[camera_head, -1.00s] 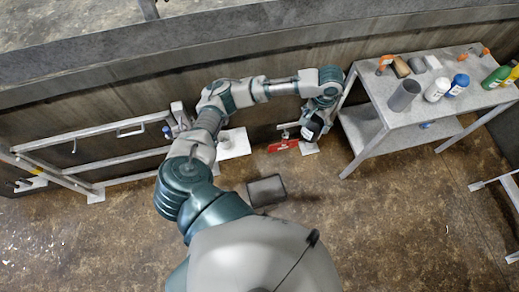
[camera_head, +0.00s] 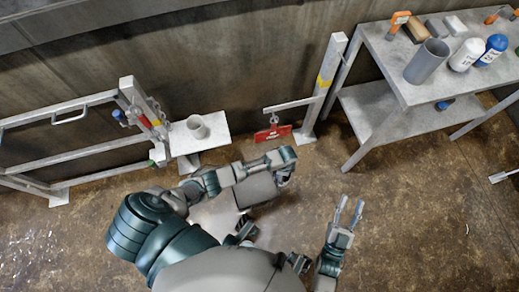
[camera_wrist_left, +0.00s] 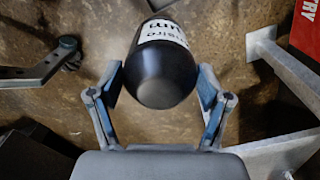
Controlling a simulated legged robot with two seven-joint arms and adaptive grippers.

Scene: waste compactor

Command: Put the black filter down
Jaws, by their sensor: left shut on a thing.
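The black filter (camera_wrist_left: 163,75), a dark rounded cylinder with a white label, sits between the two fingers of my left gripper (camera_wrist_left: 160,88) in the left wrist view. The fingers press it from both sides, and bare brown floor shows behind it. In the head view my left gripper (camera_head: 284,174) is low in front of the red sign; the filter is mostly hidden by the arm there. My right gripper (camera_head: 349,206) is open and empty, with its two fingers apart over the floor.
A red sign (camera_head: 273,133) hangs from a bar by a grey post (camera_head: 322,85). A table (camera_head: 382,88) with a grey cup (camera_head: 427,62) and bottles stands at right. A white shelf (camera_head: 208,128) holding a cup (camera_head: 197,126) joins the railing at left. Open floor lies right of centre.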

